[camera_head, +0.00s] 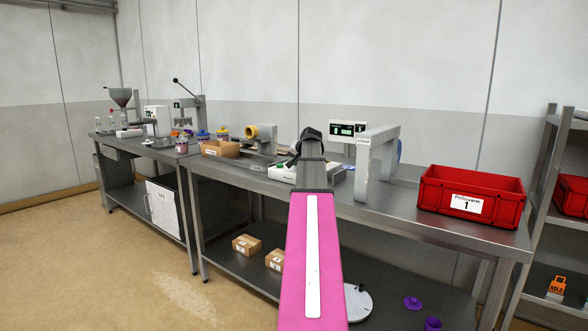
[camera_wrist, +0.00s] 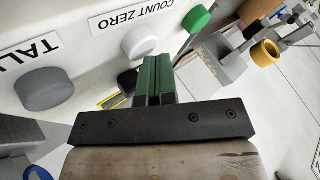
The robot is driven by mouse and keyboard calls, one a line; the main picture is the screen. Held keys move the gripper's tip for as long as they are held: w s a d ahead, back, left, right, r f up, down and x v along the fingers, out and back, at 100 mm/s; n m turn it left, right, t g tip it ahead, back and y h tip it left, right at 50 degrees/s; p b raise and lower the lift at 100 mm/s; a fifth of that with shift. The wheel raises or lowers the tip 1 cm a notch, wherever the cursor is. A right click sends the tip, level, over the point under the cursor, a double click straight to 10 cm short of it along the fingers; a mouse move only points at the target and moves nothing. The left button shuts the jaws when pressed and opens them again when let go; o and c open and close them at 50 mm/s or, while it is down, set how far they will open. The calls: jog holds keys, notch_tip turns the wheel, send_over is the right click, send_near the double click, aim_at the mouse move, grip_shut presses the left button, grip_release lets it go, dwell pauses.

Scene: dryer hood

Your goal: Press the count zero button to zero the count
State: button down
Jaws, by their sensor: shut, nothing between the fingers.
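The count zero button (camera_wrist: 140,42) is a round pale button on a white panel (camera_wrist: 92,22), below a label reading COUNT ZERO. My gripper (camera_wrist: 152,66) is shut and empty, its green fingers together. In the wrist view its fingertips lie just below the count zero button and overlap its lower edge; I cannot tell whether they touch it. A grey button (camera_wrist: 43,88) beside the TALLY label is to the left, and a green button (camera_wrist: 196,19) is to the right. In the head view my arm hides most of the white control box (camera_head: 283,173) and its buttons.
A grey frame (camera_head: 385,142) and a small display unit (camera_head: 347,130) stand just right of my arm on the metal bench (camera_head: 410,205). A red crate (camera_head: 472,190) is at the right end. A cardboard tray (camera_head: 220,149) and a yellow-ringed device (camera_head: 252,132) are to the left.

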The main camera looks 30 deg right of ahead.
jog(key=shift+r, duration=0.7)
jog(key=shift+r, duration=2.5)
